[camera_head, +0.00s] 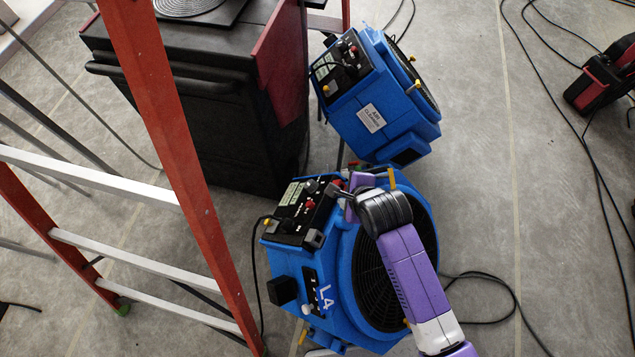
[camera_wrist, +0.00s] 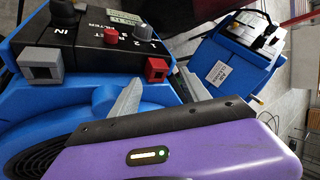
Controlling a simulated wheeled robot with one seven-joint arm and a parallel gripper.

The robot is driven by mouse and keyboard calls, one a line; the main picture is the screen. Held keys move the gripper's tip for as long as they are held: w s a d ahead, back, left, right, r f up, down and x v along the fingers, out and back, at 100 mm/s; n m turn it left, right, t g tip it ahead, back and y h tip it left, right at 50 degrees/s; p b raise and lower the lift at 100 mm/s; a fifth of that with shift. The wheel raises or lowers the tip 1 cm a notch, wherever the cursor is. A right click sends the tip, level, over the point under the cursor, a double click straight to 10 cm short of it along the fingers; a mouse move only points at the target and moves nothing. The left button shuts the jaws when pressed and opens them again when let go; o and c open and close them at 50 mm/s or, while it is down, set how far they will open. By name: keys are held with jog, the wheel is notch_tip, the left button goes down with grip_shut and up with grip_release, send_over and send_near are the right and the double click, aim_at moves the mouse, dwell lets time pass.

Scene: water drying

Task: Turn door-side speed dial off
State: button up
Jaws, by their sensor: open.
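Two blue machines with black control panels stand on the floor. The nearer one (camera_head: 345,270) is marked L4; the farther one (camera_head: 385,120) has a white label and leans. In the wrist view the near panel (camera_wrist: 85,45) carries a grey knob (camera_wrist: 144,33) marked with numbers, a red knob (camera_wrist: 111,36) and a black knob (camera_wrist: 60,8). My gripper (camera_head: 345,195) is over the near machine, beside its panel. In the wrist view its grey fingers (camera_wrist: 158,92) are apart with nothing between them, below the grey knob and not touching it. Which machine is door-side I cannot tell.
A red and white ladder (camera_head: 165,130) stands at left. A dark cabinet (camera_head: 190,110) is behind it. Black cables (camera_head: 495,285) lie on the floor. A red and black device (camera_head: 600,80) is at upper right. The floor right of the machines is mostly clear.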

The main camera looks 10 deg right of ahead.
aim_at(310, 184)
jog(key=w+a+m, duration=0.1)
jog(key=a, duration=0.1)
jog(key=w+a+m+g, duration=0.1)
jog(key=a+m, duration=0.1)
jog(key=a, duration=0.1)
jog(key=w+a+m+g, duration=0.1)
jog(key=a+m, duration=0.1)
jog(key=shift+a+r+y, duration=0.15)
jog(key=shift+r+y, duration=0.05)
jog(key=shift+y, duration=0.1)
jog(key=shift+s+b+x, duration=0.2)
jog(key=shift+b+x, duration=0.8)
jog(key=shift+x, duration=2.8)
jog(key=shift+c, duration=0.4)
grip_shut()
